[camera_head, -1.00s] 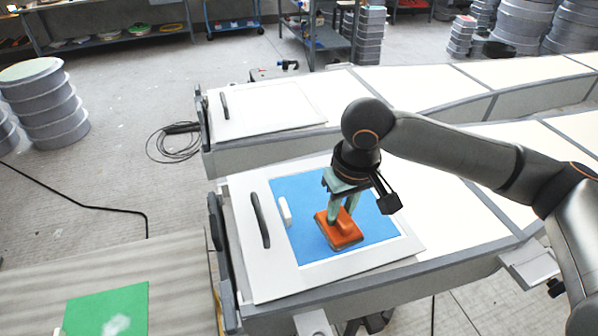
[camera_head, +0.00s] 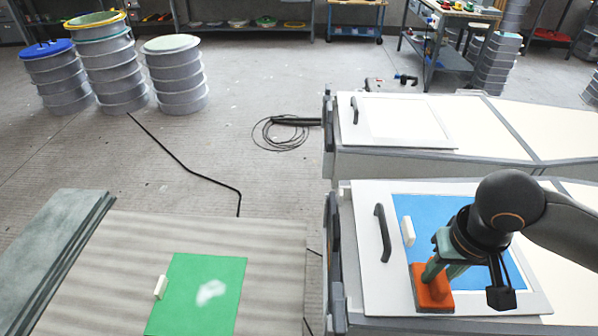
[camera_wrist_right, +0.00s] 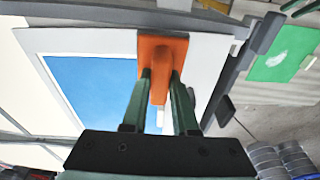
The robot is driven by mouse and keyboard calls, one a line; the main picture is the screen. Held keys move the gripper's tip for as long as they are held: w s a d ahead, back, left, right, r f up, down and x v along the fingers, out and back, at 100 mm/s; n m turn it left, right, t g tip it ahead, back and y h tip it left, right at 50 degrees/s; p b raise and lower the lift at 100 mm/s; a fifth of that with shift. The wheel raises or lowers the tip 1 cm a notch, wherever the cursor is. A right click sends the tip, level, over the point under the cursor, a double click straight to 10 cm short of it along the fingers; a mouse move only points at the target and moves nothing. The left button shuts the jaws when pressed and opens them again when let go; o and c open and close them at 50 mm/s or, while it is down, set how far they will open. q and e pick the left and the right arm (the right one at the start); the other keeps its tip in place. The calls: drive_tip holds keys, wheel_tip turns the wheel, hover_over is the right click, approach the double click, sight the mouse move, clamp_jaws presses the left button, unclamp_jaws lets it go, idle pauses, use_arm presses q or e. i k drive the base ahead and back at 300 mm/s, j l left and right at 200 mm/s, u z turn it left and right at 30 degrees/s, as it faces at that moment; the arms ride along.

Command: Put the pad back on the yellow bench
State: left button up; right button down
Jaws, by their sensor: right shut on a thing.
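The orange pad (camera_head: 433,289) with its raised grip is held by my right gripper (camera_head: 441,272) at the lower right of the head view. It is over the white border at the near left corner of the blue sheet (camera_head: 435,210). I cannot tell if it touches the surface. In the right wrist view, the fingers (camera_wrist_right: 160,85) are shut on the grip of the pad (camera_wrist_right: 162,47). A tan-topped bench (camera_head: 462,10) stands at the back right; I cannot tell if it is the yellow bench.
A green sheet (camera_head: 228,272) with a white smear lies on a striped grey table (camera_head: 90,285) at the lower left. A black handle (camera_head: 382,232) and white block (camera_head: 408,231) are near the pad. Stacked moulds (camera_head: 122,78) and a cable coil (camera_head: 280,132) are on the floor.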

sight(267, 309)
drive_tip(key=j, duration=1.9)
drive_tip(key=i+z, duration=0.05)
drive_tip(key=i, duration=0.05)
